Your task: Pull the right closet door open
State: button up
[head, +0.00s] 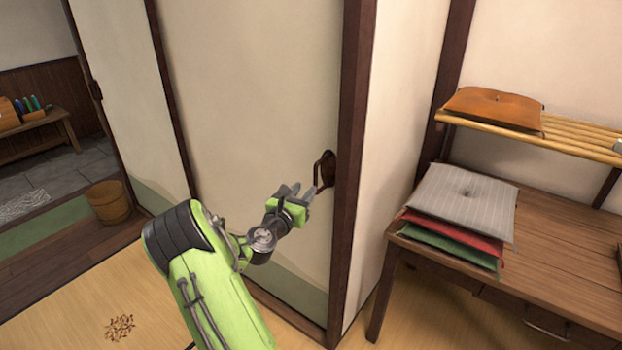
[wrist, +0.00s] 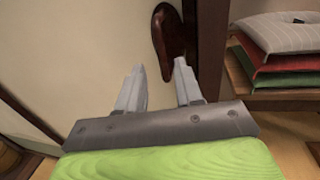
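The right closet door (head: 255,100) is a cream sliding panel with dark wood framing, and it stands shut against the dark post (head: 351,150) at its right. Its dark brown pull handle (head: 324,171) sits near the door's right edge. In the wrist view the handle (wrist: 170,38) is just beyond the fingertips, slightly above and between them. My gripper (head: 299,190) is open and empty, with its fingers pointing at the handle. In the wrist view the gripper (wrist: 158,72) shows a clear gap between its two fingers. I cannot tell whether a fingertip touches the handle.
A wooden desk (head: 560,260) with stacked cushions (head: 462,200) stands at the right, below a slatted shelf (head: 580,135) with an orange cushion (head: 494,106). A wooden bucket (head: 108,201) stands at the left. Tatami floor (head: 70,290) is open at the lower left.

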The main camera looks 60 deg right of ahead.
aim_at(315, 177)
jog(key=d, duration=0.8)
jog(key=shift+w+d+b, duration=0.15)
jog(key=shift+d+b, duration=0.1)
jog(key=shift+b, duration=0.05)
grip_shut()
